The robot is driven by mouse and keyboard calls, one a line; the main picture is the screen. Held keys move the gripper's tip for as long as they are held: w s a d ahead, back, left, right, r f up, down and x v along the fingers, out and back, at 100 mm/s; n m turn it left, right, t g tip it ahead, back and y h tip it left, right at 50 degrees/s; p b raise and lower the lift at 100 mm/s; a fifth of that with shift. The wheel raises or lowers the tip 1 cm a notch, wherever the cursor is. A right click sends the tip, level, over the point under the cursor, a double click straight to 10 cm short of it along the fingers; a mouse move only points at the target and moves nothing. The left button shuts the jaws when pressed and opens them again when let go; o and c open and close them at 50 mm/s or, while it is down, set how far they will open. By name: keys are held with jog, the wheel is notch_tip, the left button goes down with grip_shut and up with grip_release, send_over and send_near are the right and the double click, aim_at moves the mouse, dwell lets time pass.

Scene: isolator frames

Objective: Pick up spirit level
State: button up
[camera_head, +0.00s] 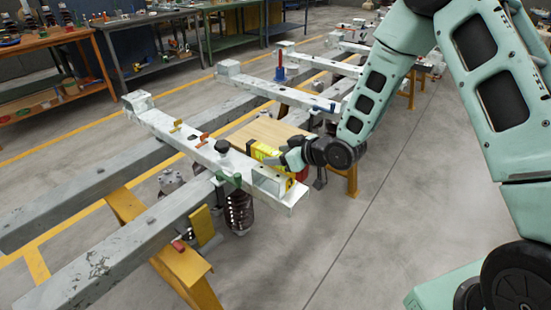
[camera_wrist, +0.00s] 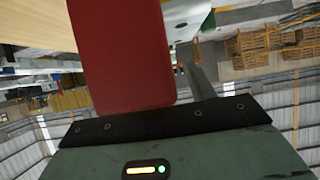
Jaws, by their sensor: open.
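The spirit level is a yellow bar (camera_head: 264,151) at the right end of the near grey crossbeam, beside a wooden board. My gripper (camera_head: 287,160) is right at it and covers part of it. A small red part shows just past the gripper in the head view and looks like the level's end. In the wrist view a large red block (camera_wrist: 124,55), probably that same end, stands close in front of my gripper, with one grey finger (camera_wrist: 203,82) to its right. My gripper is open. Whether the fingers touch the level cannot be told.
The near crossbeam (camera_head: 183,140) carries small clamps and a black knob (camera_head: 223,147). The wooden board (camera_head: 262,133) lies behind the level. Open floor (camera_head: 370,230) lies to the right.

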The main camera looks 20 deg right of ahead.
jog(key=shift+c, duration=0.3)
grip_shut()
